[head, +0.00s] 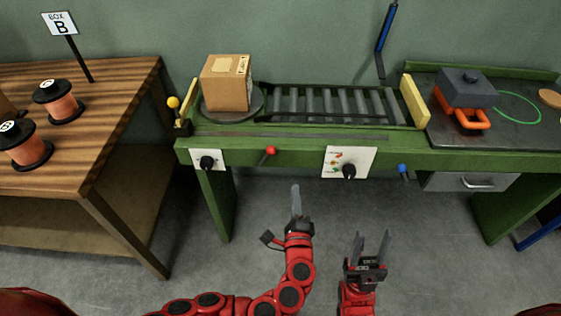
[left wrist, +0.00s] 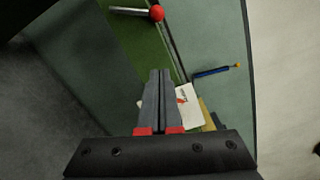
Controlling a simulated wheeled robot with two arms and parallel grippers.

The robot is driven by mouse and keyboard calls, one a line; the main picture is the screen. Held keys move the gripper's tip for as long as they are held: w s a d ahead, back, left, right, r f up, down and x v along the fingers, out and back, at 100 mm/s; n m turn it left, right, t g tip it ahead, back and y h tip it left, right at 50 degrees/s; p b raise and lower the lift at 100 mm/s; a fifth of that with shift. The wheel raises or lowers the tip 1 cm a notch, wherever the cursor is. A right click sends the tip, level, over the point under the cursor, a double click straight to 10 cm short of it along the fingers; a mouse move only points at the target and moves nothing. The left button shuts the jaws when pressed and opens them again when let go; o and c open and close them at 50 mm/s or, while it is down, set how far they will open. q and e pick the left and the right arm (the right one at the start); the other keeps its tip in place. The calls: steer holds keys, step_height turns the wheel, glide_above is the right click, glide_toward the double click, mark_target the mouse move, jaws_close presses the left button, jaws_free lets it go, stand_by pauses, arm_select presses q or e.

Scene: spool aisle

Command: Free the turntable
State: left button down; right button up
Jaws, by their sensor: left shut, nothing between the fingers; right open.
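The round dark turntable (head: 256,106) is at the left end of the green bench. A cardboard box (head: 227,83) sits on it. A red-knobbed lever (head: 270,151) sticks out of the bench front below; its red knob (left wrist: 157,13) also shows at the top of the left wrist view. A yellow-knobbed lever (head: 173,103) stands at the bench's left end. My left gripper (head: 296,202) is shut and empty, in front of the bench and below the red knob. My right gripper (head: 372,247) is open and empty, further right above the floor.
A roller conveyor (head: 330,106) runs right from the turntable to a yellow end board (head: 413,101). Dial panels (head: 208,160) and a blue knob (head: 402,168) are on the bench front. A wooden table (head: 110,85) with spools (head: 60,102) stands left. The floor before the bench is clear.

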mark_target(265, 156)
stand_by(0.3)
arm_select(q)
steer(key=w, duration=0.3)
steer(key=w+p, duration=0.1)
steer(key=w, duration=0.5)
steer(key=shift+w+a+r, duration=0.15)
steer(key=shift+w+a, duration=0.1)
steer(key=a+p, duration=0.1)
steer(key=w+a+r, duration=0.1)
steer(key=shift+a+p, duration=0.35)
steer(key=shift+w+a, duration=0.15)
steer(key=shift+a, duration=0.35)
steer(key=shift+a+r+n, duration=0.2)
steer(key=shift+r+n, duration=0.05)
steer(key=shift+n, duration=0.15)
